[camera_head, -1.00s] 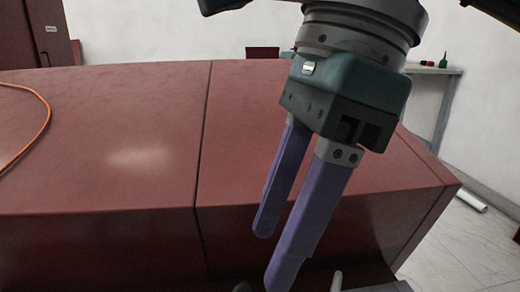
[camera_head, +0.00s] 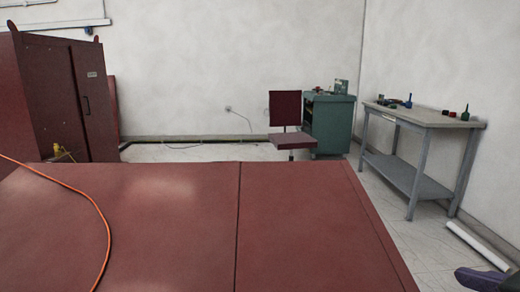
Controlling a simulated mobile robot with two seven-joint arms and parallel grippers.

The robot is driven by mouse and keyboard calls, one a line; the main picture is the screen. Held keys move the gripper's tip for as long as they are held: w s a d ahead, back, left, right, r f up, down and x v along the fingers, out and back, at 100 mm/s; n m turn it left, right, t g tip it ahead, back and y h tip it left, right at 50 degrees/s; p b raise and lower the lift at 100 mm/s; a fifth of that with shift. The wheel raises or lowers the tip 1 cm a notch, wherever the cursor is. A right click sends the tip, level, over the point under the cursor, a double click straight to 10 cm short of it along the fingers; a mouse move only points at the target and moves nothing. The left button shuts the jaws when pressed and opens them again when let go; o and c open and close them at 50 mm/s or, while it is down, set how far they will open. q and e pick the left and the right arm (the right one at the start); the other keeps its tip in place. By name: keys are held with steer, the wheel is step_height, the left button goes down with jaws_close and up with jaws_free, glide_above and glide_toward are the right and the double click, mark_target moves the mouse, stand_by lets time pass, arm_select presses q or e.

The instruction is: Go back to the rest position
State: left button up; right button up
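At the lower right edge of the head view a small purple and dark piece (camera_head: 484,278) shows, which looks like part of one of my grippers. It is cut off by the frame, and I cannot tell which arm it belongs to or whether its fingers are open or shut. No other part of my arms or grippers is in view.
A large red cabinet top (camera_head: 290,230) fills the foreground, with an orange cable (camera_head: 105,225) across its left part. Behind stand a tall red cabinet (camera_head: 60,95), a red chair (camera_head: 288,110), a green cabinet (camera_head: 330,125) and a grey workbench (camera_head: 425,118). Tiled floor lies at right.

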steer(key=s+f+m+g+y+p, duration=0.1)
steer(key=s+f+m+g+p, duration=0.15)
steer(key=s+g+p, duration=0.9)
arm_select(q)
step_height(320, 180, up, 42)
steer(key=p, duration=2.8)
steer(key=shift+p, duration=0.4)
arm_select(e)
steer(key=s+r+t, duration=0.1)
steer(key=r+t, duration=0.1)
steer(key=r, duration=1.5)
steer(key=s+r+t, duration=0.2)
steer(key=r, duration=1.6)
steer(key=shift+s+d+r, duration=0.2)
steer(key=shift+s+r, duration=0.05)
steer(key=shift+s, duration=0.05)
arm_select(q)
steer(key=shift+f, duration=0.1)
